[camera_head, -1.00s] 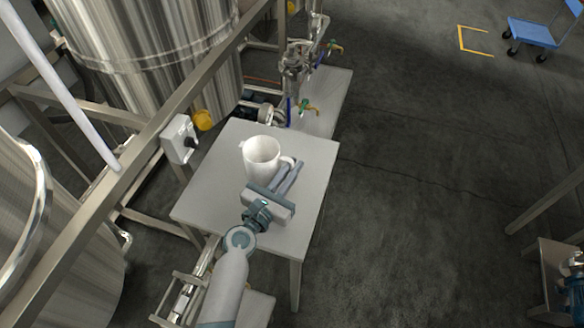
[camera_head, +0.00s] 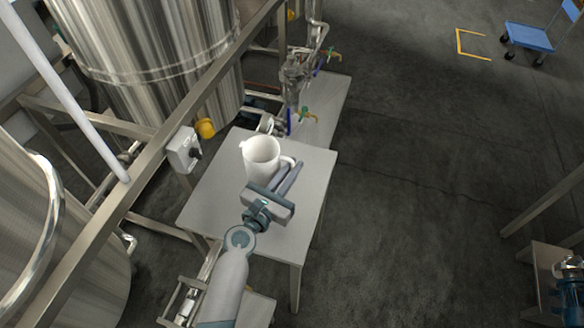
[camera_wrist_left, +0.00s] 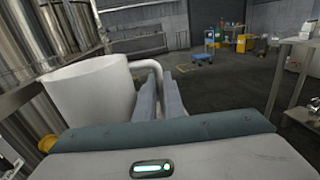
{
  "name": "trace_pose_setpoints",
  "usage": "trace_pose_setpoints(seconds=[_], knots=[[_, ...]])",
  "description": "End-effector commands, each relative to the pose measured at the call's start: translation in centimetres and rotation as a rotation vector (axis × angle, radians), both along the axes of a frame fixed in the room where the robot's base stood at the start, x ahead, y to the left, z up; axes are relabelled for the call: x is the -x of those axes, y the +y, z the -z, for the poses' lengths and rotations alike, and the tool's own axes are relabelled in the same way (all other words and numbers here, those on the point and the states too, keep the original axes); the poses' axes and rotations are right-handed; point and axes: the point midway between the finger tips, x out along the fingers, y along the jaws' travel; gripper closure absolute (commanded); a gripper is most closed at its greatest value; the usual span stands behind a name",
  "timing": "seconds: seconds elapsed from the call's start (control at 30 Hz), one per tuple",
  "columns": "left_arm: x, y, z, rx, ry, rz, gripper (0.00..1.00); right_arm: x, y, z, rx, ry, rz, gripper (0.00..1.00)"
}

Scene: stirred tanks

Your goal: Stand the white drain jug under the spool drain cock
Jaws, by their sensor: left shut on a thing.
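The white drain jug (camera_head: 262,158) is upright over the near grey table, its handle towards the right. My left gripper (camera_head: 290,172) is shut on the jug's handle, with its fingers running along the right side of the jug. I cannot tell whether the jug's base touches the tabletop. In the left wrist view the jug (camera_wrist_left: 92,92) fills the left, with its handle between the fingers (camera_wrist_left: 158,90). Drain cocks with green and yellow handles (camera_head: 305,113) show on the steel pipework beyond the jug. My right gripper is not in view.
The near table (camera_head: 220,190) has bare top around the jug. A second grey table (camera_head: 325,115) stands beyond, under the pipework. Steel tanks (camera_head: 150,60) and a frame rail with a switch box (camera_head: 183,150) line the left. Open floor (camera_head: 430,180) lies right.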

Motion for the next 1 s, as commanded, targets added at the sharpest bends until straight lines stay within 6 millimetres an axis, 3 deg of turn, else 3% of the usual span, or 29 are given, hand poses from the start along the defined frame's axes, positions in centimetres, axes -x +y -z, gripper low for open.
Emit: trace_pose_setpoints(seconds=[0.23, 0.37, 0.47, 0.67, 0.8, 1.0], knots=[[0.0, 0.2, -0.1, 0.0, -0.002, 0.0, 1.0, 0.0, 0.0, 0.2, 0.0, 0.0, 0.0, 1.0], [-0.1, 1.3, -0.1, 0.0, -0.004, -0.002, 1.0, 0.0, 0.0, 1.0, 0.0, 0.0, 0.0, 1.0], [0.0, 3.2, -0.4, -0.001, -0.005, -0.003, 1.0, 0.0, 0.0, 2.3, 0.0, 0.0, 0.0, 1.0], [1.1, 9.2, -1.5, -0.004, -0.007, -0.003, 1.0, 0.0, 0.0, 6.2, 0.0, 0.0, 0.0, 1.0], [3.0, 13.8, -2.2, -0.006, -0.006, -0.003, 1.0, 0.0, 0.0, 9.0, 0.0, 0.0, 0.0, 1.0], [6.2, 18.3, -3.0, -0.003, -0.003, -0.009, 1.0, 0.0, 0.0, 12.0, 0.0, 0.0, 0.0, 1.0]])
